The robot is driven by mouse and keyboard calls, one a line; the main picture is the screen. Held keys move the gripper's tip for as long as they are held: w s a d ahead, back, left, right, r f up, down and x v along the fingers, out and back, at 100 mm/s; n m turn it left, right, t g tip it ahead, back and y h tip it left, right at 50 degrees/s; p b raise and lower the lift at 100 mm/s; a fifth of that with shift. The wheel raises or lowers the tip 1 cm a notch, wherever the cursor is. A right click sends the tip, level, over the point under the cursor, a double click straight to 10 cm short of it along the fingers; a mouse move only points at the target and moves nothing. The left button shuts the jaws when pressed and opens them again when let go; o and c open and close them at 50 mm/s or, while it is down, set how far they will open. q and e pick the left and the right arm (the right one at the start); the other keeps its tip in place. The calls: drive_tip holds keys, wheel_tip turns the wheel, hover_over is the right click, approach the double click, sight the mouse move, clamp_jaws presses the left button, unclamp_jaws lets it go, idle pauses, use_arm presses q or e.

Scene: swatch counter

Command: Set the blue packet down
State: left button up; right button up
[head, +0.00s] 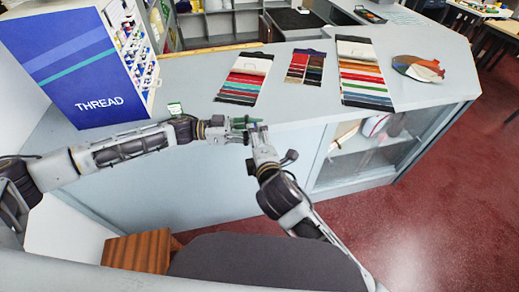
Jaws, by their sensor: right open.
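I cannot make out a blue packet for certain. My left gripper (243,130) reaches in from the left, over the counter's front edge. Small dark green and bluish shapes show at its fingers, too small to tell whether they are a held thing. My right gripper (258,128) comes up from below, is open, and its tips are close beside the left gripper's tips. Whether the two touch is unclear. The grey counter (300,112) lies behind both grippers.
A blue thread display box (80,85) stands at the left, with a small green and white packet (175,108) beside it. Several colour swatch cards (245,78) and a fish-shaped multicoloured piece (418,69) lie further right. Bare counter shows between the cards and its front edge.

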drive_tip(key=shift+x, duration=0.95)
drive_tip(key=c, duration=0.8)
drive_tip(key=shift+f, duration=0.2)
drive_tip(key=shift+c, duration=1.2)
drive_tip(key=o, duration=1)
drive_tip(key=shift+o, duration=0.2)
drive_tip(key=shift+s+r, duration=0.15)
drive_tip(key=v, duration=1.2)
